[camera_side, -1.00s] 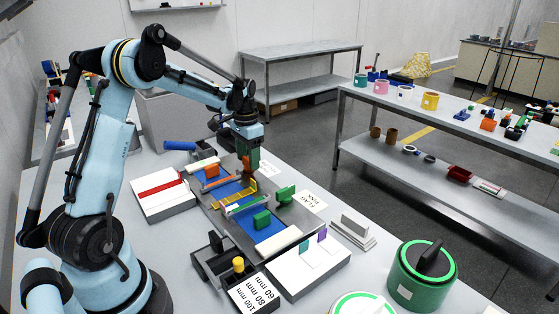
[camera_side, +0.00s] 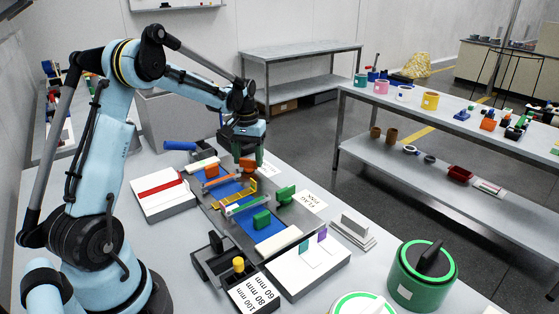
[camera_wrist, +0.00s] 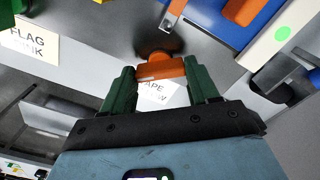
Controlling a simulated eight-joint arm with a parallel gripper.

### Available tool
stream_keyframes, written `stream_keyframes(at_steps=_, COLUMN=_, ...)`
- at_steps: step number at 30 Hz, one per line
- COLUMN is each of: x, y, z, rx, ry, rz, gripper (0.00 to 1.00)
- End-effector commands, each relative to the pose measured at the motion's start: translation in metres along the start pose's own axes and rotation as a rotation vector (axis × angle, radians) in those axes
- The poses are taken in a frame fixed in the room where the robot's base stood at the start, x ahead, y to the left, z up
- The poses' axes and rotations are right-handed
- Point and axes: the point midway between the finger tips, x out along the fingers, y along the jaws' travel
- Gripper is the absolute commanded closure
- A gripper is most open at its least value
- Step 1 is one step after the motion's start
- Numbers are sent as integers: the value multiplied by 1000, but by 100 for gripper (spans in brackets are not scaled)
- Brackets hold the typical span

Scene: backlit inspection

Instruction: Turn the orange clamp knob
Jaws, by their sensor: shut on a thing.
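The orange clamp knob (camera_wrist: 160,68) sits between the two green fingers of my gripper (camera_wrist: 160,80) in the wrist view. The fingers are shut on its sides. In the side view the knob (camera_side: 248,163) shows low between the fingertips of my gripper (camera_side: 248,160), at the far right edge of the grey fixture plate (camera_side: 208,198). The fingers hide part of the knob in that view.
A white box with a red stripe (camera_side: 160,193) stands left. A green-rimmed canister (camera_side: 422,275) stands front right.

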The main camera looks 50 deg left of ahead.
Motion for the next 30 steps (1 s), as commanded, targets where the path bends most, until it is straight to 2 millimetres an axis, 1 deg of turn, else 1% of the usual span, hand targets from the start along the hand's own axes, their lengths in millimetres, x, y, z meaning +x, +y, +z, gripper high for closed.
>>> stream_keyframes(at_steps=18, x=-1, y=0, z=0, rx=-578, ry=-1, rz=0, gripper=71)
stream_keyframes(at_steps=24, x=-1, y=0, z=0, rx=-733, ry=0, rz=0, gripper=71)
stream_keyframes(at_steps=30, x=-1, y=0, z=0, rx=-845, ry=-1, rz=0, gripper=71)
